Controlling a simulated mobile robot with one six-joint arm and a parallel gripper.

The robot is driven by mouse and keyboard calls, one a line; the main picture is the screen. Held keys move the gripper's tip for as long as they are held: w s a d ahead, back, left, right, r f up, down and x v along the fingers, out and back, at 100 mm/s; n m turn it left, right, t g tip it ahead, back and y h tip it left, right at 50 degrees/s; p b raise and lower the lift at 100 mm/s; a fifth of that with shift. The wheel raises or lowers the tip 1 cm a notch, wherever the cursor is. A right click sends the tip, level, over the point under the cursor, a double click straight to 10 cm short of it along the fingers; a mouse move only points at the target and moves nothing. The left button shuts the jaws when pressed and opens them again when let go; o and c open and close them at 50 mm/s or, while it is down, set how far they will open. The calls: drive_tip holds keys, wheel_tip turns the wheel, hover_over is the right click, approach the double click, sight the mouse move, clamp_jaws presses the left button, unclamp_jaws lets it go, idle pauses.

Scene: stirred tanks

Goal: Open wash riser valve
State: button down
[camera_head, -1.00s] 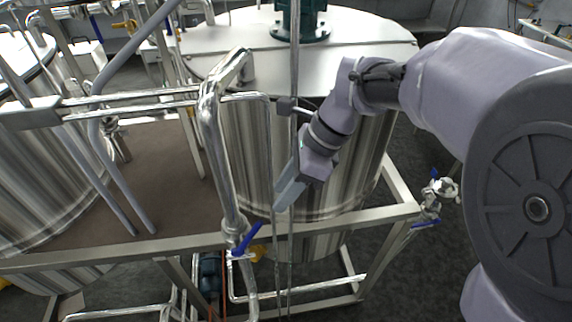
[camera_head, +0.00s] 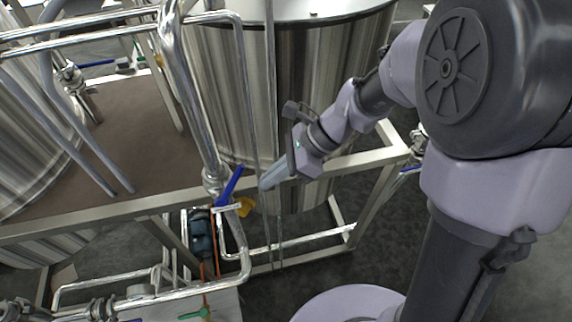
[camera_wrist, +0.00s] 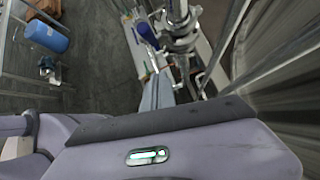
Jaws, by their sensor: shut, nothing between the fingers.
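The wash riser valve seems to be the one low on the shiny vertical riser pipe (camera_head: 197,95), left of my gripper. Its blue lever handle (camera_head: 229,186) slants up and to the right from the valve body. My gripper (camera_head: 264,185) is shut and empty, its fingers pointing down-left. Its tips show a small gap to the right of the handle in the head view; depth is hard to judge. In the wrist view, a blue handle (camera_wrist: 147,33) and metal fittings (camera_wrist: 181,40) lie beyond the shut fingers (camera_wrist: 157,92).
A steel tank (camera_head: 310,80) stands behind my gripper. A frame rail (camera_head: 110,212) runs across below the brown platform (camera_head: 130,140). Thin vertical pipes pass close to my gripper. A yellow part (camera_head: 244,207) sits just below the blue handle.

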sight(233, 179)
drive_tip(key=a, duration=0.1)
drive_tip(key=a+r, duration=0.2)
drive_tip(key=shift+s+a, duration=0.1)
drive_tip(key=shift+a, duration=0.25)
drive_tip(key=shift+p, duration=0.35)
drive_tip(key=r+p, duration=0.1)
drive_tip(key=p, duration=0.1)
drive_tip(key=a+r+h+p, duration=0.1)
drive_tip(key=shift+s+a+h+p, duration=0.15)
drive_tip(key=shift+h+p, duration=0.15)
drive_tip(key=shift+p, duration=0.05)
drive_tip(key=a+p, duration=0.1)
drive_tip(key=h+p, duration=0.1)
drive_tip(key=a+p, duration=0.1)
drive_tip(key=shift+s+a+r+t, duration=0.25)
drive_tip(key=shift+s+a+t, duration=0.05)
drive_tip(key=shift+a+t, duration=0.1)
drive_tip(key=shift+f, duration=0.1)
